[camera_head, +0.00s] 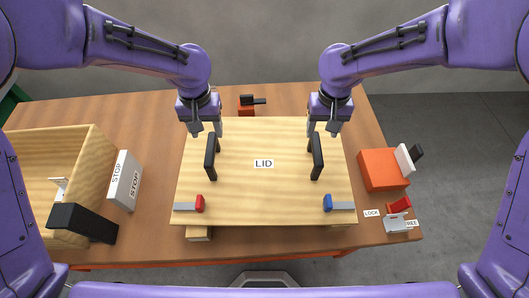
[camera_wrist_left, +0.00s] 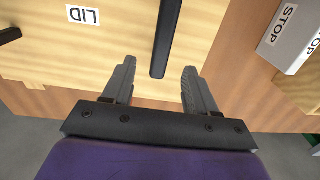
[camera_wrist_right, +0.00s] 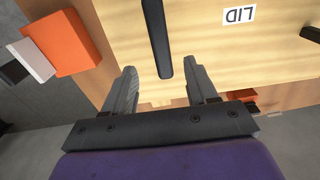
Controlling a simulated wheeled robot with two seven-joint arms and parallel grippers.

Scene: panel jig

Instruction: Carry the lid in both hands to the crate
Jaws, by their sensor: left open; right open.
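The lid (camera_head: 264,195) is a flat pale wooden panel marked LID, lying level at the table's middle. It has two upright black handles, a left one (camera_head: 211,157) and a right one (camera_head: 317,157). My left gripper (camera_head: 206,131) is open and empty near the left handle's far end; in the left wrist view (camera_wrist_left: 160,66) that handle's end shows between the fingertips. My right gripper (camera_head: 323,131) is open near the right handle's far end; the right wrist view (camera_wrist_right: 162,70) shows the same. Neither touches clearly. The wooden crate (camera_head: 96,165) stands open at the left.
A white STOP block (camera_head: 125,180) stands between crate and lid. A black-handled part (camera_head: 82,222) is at the crate's near side. Red and blue tabs (camera_head: 328,203) sit at the lid's near corners. An orange block (camera_head: 380,170) and LOCK/FREE switch (camera_head: 398,220) are at the right.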

